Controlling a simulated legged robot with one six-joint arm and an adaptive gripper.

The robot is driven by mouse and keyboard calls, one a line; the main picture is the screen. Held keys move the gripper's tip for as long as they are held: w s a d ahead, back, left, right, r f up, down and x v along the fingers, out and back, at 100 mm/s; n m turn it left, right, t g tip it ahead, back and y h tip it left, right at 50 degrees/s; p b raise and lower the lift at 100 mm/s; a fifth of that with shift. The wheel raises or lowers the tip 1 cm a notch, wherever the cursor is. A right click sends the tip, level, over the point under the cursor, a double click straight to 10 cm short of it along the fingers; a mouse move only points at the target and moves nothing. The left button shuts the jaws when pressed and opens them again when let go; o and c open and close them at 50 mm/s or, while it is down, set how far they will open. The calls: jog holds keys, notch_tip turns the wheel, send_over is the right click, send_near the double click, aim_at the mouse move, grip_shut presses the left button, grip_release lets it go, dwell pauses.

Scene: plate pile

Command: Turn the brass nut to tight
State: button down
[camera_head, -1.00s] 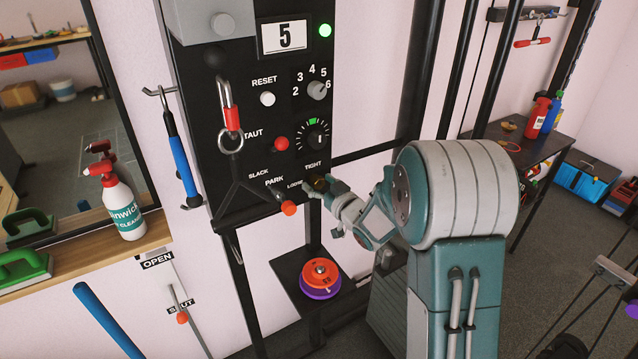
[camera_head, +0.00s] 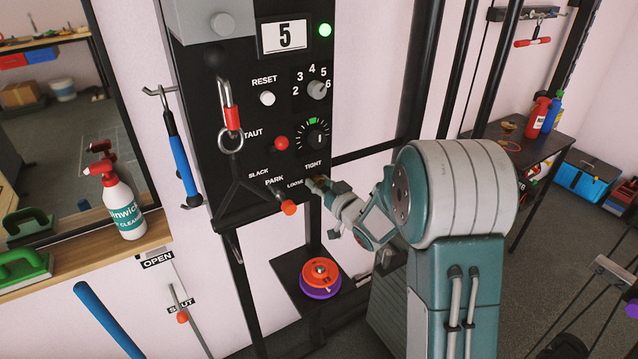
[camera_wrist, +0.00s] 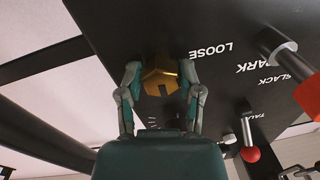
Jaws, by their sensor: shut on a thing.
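The brass nut (camera_wrist: 158,80) is on the black panel (camera_wrist: 235,20), below the word LOOSE as the wrist view shows it. My gripper (camera_wrist: 160,88) has a finger on each side of the nut and is shut on it. In the head view my gripper (camera_head: 318,184) reaches the lower right of the panel, under the word TIGHT, and mostly covers the nut. The nut has a hexagonal outline and a dark mark on its face.
An orange-tipped PARK lever (camera_head: 288,208) stands out close left of my gripper. A red knob (camera_head: 281,143) and a dial (camera_head: 317,138) sit above. Orange and purple plates (camera_head: 320,275) are piled on a black stand below.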

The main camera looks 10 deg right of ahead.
jog(key=shift+c, duration=1.3)
grip_release()
jog(key=v, duration=1.1)
jog(key=shift+s+d, duration=0.25)
jog(key=shift+s, duration=0.1)
